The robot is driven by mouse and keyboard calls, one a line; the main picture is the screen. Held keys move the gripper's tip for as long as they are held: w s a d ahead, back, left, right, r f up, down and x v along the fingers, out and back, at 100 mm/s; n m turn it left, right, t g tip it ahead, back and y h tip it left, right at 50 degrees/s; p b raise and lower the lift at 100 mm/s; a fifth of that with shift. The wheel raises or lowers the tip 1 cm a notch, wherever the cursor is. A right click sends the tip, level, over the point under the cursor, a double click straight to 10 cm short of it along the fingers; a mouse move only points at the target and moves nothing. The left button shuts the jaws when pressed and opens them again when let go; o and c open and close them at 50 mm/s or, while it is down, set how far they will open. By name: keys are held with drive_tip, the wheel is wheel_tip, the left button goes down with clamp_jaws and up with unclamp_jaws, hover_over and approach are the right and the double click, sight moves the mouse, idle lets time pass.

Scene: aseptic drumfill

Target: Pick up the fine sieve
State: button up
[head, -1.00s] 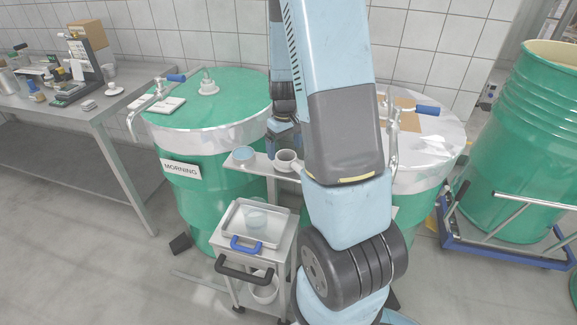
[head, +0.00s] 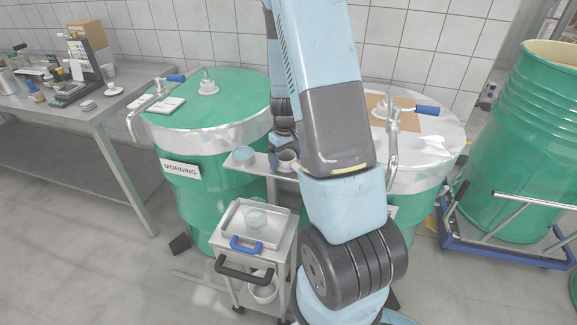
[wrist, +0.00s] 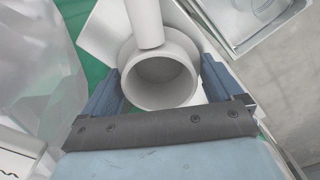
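In the wrist view my gripper (wrist: 160,68) is open. Its two blue fingers lie either side of a round, hollow off-white cup (wrist: 128,82) with a thick pale stem (wrist: 145,22) crossing its far rim. I cannot tell whether the fingers touch it. In the head view my gripper (head: 280,153) is low over the small shelf, partly hidden by my arm. No mesh shows, so I cannot tell which item is the fine sieve.
The shelf (head: 258,167) sits in front of the green drum (head: 205,160) marked MORNING. A cart with a metal tray (head: 240,232) and clear container (head: 256,220) stands below it. A second drum (head: 440,150) is behind my arm. A bench (head: 90,112) stands left.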

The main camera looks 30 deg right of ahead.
drive_tip(key=c, duration=0.5)
